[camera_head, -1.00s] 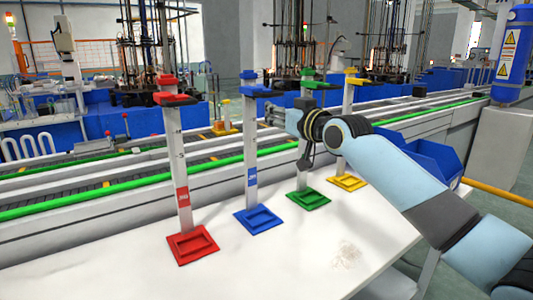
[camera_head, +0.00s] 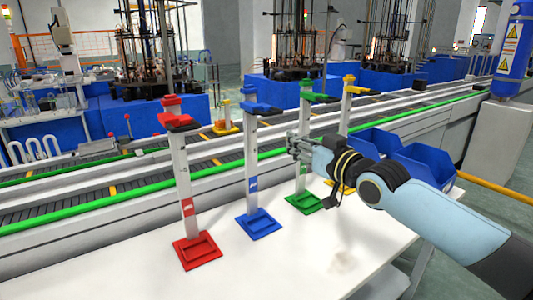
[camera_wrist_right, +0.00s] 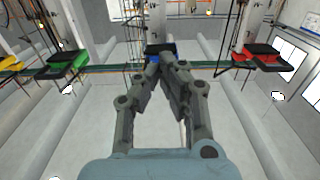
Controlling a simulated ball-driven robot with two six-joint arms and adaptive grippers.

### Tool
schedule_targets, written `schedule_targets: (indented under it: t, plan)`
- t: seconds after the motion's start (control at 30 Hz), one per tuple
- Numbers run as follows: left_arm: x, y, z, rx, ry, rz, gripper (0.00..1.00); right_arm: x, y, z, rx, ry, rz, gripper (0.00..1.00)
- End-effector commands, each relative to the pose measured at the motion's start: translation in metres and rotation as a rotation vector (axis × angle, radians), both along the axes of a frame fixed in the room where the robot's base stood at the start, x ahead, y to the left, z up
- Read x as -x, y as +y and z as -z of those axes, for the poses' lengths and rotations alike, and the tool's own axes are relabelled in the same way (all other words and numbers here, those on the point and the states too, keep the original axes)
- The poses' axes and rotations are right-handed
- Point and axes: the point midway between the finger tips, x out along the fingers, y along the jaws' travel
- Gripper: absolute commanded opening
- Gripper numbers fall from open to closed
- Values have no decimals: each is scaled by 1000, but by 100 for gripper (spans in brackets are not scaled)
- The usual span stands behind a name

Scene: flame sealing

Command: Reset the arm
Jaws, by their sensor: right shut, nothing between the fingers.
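My right gripper (camera_head: 296,146) is shut and empty in the head view, in front of the green stand (camera_head: 305,201), hiding part of its post. The right wrist view shows its fingers (camera_wrist_right: 163,62) together, with the blue stand's top (camera_wrist_right: 160,49) behind the tips. My right arm reaches in from the lower right. The blue stand (camera_head: 258,224), to the gripper's left, and the red stand (camera_head: 197,250) at far left stand upright. The yellow stand (camera_head: 348,80) is partly hidden behind my arm. My left gripper is not in view.
The stands are on a white table (camera_head: 300,262) whose front area is clear. A conveyor with a green rail (camera_head: 120,205) runs behind. Blue bins (camera_head: 425,165) are at the right, and a blue cylinder (camera_head: 512,55) stands beyond them.

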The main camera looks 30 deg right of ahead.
Motion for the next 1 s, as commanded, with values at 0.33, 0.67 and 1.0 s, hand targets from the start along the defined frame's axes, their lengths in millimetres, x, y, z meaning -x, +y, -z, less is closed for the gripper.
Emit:
schedule_targets:
  t: [0.33,0.67,1.0]
  plan:
    - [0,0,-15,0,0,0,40,14,-1,0,0,0,0,0]
    - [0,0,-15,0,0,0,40,14,-1,0,0,0,0,0]
    - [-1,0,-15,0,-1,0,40,90,60,74,66,413,-30,0]
